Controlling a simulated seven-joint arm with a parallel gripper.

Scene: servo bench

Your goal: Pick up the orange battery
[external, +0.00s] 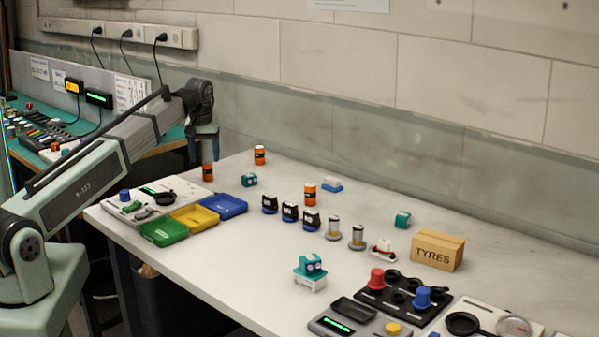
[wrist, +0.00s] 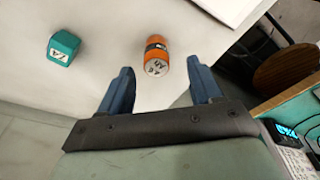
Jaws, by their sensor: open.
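An orange battery (external: 208,173) with a dark band stands upright at the far left of the white bench, just below my gripper (external: 203,155), which partly hides its upper part. The wrist view shows an orange battery (wrist: 156,56) beyond the gap between my fingertips (wrist: 160,75), apart from both blue fingers. My gripper is open and empty. Two more orange batteries stand on the bench in the external view: one near the wall (external: 260,155) and one farther right (external: 310,194).
A teal block (external: 249,180) is right of the nearest battery; the wrist view shows a teal block (wrist: 63,48) at left. A control panel (external: 150,200) and coloured trays (external: 163,232) lie in front. Several dark blocks (external: 290,212) stand farther right.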

